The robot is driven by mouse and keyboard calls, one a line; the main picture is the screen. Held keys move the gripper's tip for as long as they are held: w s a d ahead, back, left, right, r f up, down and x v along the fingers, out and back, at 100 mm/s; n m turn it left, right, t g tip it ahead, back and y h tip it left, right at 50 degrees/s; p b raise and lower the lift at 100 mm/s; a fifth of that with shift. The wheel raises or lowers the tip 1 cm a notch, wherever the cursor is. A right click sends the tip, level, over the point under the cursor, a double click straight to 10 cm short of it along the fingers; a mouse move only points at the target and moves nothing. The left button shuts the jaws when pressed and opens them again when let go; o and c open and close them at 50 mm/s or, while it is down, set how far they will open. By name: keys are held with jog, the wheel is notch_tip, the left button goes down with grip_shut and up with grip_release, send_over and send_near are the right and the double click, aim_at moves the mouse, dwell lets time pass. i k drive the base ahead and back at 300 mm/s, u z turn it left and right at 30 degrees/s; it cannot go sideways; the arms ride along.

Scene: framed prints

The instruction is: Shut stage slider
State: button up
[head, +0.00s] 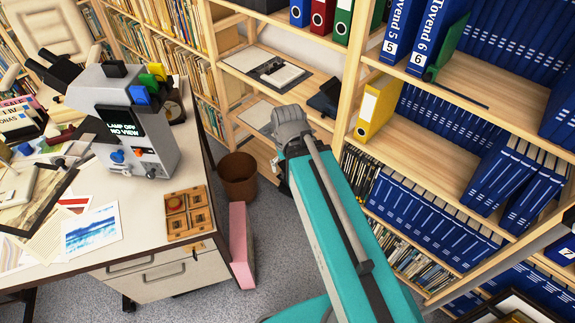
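A grey instrument (133,125) with eyepieces stands on the desk at left. Its dark screen reads "LAMP OFF NO VIEW". Blue, green and yellow blocks sit on its top, and small orange and blue knobs are on its lower front. I cannot make out which part is the stage slider or whether it is open. My teal arm reaches up from the bottom middle. Its grey end, with my gripper (280,125), is right of the instrument and well apart from it, near the shelves. The fingers are too small and partly hidden to tell open from shut.
The desk (128,238) holds prints, a frame and a wooden tray (188,213). A brown bin (238,177) and a pink panel (241,245) stand beside it on the floor. Wooden shelves (440,165) with blue binders rise close on the right.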

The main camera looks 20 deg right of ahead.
aim_at(77, 150)
jog(key=u, duration=1.3)
